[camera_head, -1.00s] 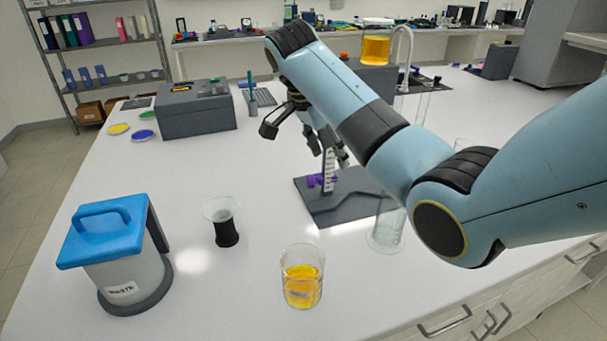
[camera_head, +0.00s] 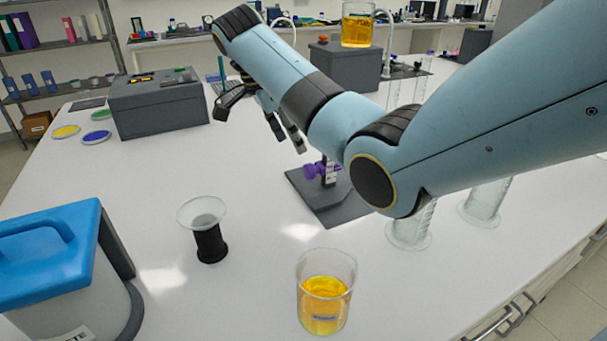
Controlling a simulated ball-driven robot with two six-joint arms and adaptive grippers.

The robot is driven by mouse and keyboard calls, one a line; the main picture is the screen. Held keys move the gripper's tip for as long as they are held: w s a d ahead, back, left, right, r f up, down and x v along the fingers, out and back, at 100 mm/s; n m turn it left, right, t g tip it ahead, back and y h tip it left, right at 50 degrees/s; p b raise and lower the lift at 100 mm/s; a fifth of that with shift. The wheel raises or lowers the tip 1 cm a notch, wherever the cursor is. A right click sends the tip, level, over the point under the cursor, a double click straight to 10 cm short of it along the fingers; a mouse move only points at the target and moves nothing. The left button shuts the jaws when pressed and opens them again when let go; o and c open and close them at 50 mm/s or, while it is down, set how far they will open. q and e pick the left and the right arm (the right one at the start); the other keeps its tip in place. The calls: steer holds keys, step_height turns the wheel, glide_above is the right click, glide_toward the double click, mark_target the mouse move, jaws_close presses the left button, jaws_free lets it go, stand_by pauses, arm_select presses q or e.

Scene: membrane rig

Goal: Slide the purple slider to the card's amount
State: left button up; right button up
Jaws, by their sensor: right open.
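The purple slider (camera_head: 313,171) sits low on a white-marked upright scale (camera_head: 330,173) that stands on a dark grey base plate (camera_head: 325,205). My arm hides the upper part of the scale, and its marks are too small to read. My right gripper (camera_head: 288,138) is open, with its grey fingers pointing down, left of and above the slider in the picture. It appears apart from the slider, though the depth between them is hard to judge. I cannot make out the card. My left gripper is out of view.
A beaker of yellow liquid (camera_head: 325,304) and a black-based funnel-like vessel (camera_head: 211,243) stand in front. A blue-lidded waste bin (camera_head: 50,255) is at left, a grey box (camera_head: 160,105) behind. Glass cylinders (camera_head: 411,232) stand right of the plate. The white bench is clear around the funnel.

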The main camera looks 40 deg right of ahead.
mark_target(306, 166)
steer(key=x, duration=0.9)
steer(key=shift+d+f, duration=0.15)
steer(key=shift+f, duration=0.05)
steer(key=shift+s, duration=0.1)
jaws_close()
